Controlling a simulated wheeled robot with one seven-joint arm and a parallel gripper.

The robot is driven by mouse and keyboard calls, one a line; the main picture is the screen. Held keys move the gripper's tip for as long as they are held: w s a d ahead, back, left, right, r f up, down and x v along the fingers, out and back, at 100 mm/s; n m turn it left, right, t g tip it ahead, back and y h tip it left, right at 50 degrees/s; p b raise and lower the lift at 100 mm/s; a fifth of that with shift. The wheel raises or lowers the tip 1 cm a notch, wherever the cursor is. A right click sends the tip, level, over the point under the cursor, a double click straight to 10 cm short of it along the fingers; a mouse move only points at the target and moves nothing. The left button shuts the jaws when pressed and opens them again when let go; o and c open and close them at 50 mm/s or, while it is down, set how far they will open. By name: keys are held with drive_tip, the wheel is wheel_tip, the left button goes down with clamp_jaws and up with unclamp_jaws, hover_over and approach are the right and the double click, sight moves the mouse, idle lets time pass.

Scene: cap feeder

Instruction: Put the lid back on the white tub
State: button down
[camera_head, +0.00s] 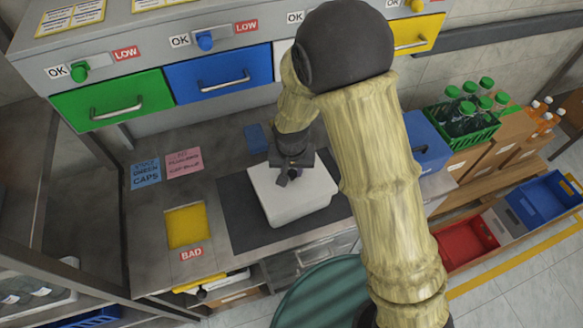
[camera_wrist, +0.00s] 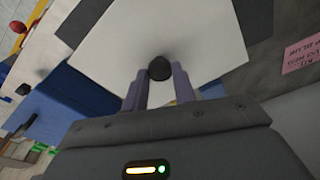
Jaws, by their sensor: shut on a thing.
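The white tub (camera_head: 290,211) stands on a dark mat on the bench in the head view, with a white lid (camera_head: 318,180) over its top. I cannot tell whether the lid is fully seated or slightly raised. My gripper (camera_head: 292,172) points down over the lid. In the wrist view my gripper (camera_wrist: 159,78) has its two fingers on either side of a round black knob (camera_wrist: 159,67) and is shut on it. The white lid (camera_wrist: 205,40) fills the area around the knob. The tub's inside is hidden.
The dark mat (camera_head: 241,225) lies around the tub. A yellow BAD square (camera_head: 187,227) is to its left, with blue and pink notes (camera_head: 184,163) behind. Green (camera_head: 112,103) and blue drawers (camera_head: 222,77) are above the bench. A blue bin (camera_head: 427,150) stands to the right.

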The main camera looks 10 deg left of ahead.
drive_tip(key=shift+f, duration=0.1)
idle(0.3)
drive_tip(key=c, duration=0.6)
unclamp_jaws()
drive_tip(key=shift+r+p, duration=2.65)
drive_tip(key=shift+r, duration=0.9)
clamp_jaws()
drive_tip(key=shift+f+b, duration=0.75)
drive_tip(key=shift+f, duration=0.25)
